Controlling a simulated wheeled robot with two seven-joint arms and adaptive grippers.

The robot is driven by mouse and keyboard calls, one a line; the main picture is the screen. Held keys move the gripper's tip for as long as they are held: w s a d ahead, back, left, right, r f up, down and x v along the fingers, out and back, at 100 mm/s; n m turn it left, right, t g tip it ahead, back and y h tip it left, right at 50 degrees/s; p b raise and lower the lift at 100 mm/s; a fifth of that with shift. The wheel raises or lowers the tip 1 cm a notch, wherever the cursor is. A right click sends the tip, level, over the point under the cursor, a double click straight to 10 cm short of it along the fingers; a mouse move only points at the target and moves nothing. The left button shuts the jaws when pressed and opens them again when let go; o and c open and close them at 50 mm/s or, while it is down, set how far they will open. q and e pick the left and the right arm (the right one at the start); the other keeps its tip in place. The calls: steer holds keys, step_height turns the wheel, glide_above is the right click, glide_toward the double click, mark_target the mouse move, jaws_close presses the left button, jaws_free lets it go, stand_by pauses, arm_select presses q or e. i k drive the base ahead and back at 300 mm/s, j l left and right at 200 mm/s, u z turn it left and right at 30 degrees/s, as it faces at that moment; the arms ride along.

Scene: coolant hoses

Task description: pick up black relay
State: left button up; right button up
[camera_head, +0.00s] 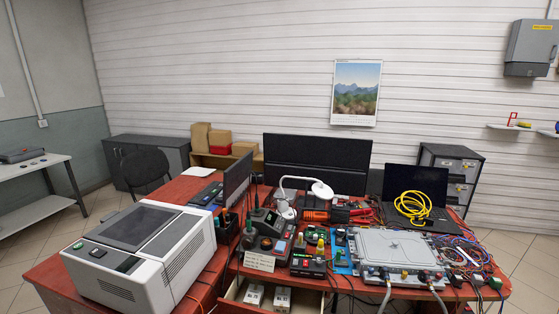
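Several small dark blocks sit at the right front of the red desk, one of them a black block (457,281); they are too small for me to tell which is the black relay. A green-topped block (495,283) stands at the corner beside them. Neither of my grippers is in view.
A grey cold plate (395,248) with two hoses at its front edge lies left of the blocks. Colored wires (465,252) tangle behind them. A laptop (416,190) with a yellow cable coil (412,205), a white lamp (305,187) and a large printer-like machine (140,255) crowd the desk. A drawer (240,298) is open.

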mark_target(457, 281)
steer(key=z, duration=1.5)
